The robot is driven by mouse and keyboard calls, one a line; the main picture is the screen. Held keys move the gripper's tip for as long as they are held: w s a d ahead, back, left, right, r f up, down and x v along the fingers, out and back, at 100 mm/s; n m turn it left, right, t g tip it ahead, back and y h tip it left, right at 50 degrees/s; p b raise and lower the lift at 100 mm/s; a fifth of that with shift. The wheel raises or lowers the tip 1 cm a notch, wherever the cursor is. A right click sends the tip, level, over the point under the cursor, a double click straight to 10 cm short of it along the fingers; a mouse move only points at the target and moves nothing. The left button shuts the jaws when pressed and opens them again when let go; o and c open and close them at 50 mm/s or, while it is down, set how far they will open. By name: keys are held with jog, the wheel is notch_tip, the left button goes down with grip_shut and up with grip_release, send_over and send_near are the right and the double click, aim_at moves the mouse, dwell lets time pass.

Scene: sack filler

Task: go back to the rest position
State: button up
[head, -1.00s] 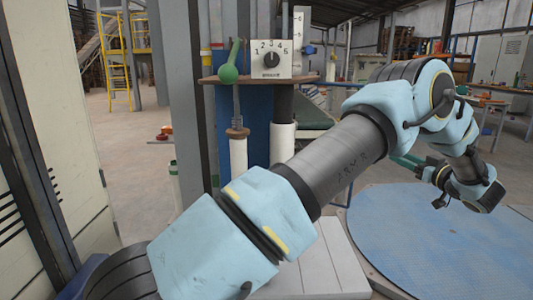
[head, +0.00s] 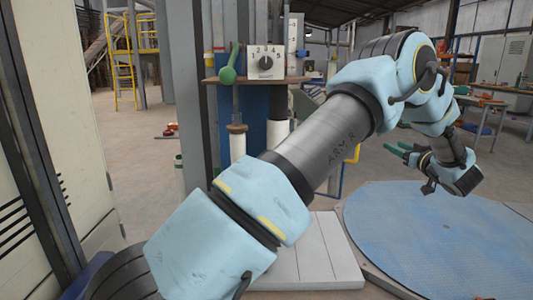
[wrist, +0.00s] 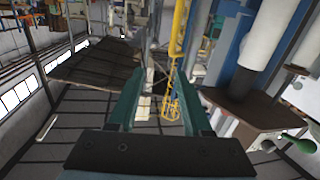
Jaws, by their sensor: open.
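My gripper (head: 397,150) shows small at the right in the head view, its green fingers pointing left. In the wrist view my gripper (wrist: 163,80) has its two green fingers apart, with nothing held between them. My pale blue and grey arm crosses the head view from lower left to upper right and hides part of the machine behind it. The gripper is right of the sack filler's dial panel (head: 265,62) and green-knobbed lever (head: 228,75), and apart from both.
A round blue plate (head: 420,245) lies on the floor at right. A pale slatted platform (head: 315,262) is below my arm. A tall pale cabinet (head: 55,110) stands close at left. Workbenches (head: 490,103) are at the back right, with open floor before them.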

jog(key=w+a+r+m+g+h+p, duration=0.25)
jog(key=w+a+r+h, duration=0.25)
jog(key=w+a, duration=0.25)
jog(key=s+a+m+g+h+p, duration=0.2)
jog(key=s+a+g, duration=0.1)
jog(key=a, duration=0.7)
jog(key=s+a+f+g+y+p, duration=0.2)
jog(key=s+a+g, duration=0.3)
jog(key=s+a, duration=0.9)
jog(key=s+a+f+g+y+p, duration=0.1)
jog(key=s+a+g, duration=0.4)
jog(key=s+a, duration=0.9)
notch_tip(320, 180, down, 2)
jog(key=shift+s+a+f+n+y+p, duration=0.15)
jog(key=shift+a+n+y+p, duration=0.2)
jog(key=shift+a+n+y, duration=0.25)
jog(key=shift+g, duration=0.25)
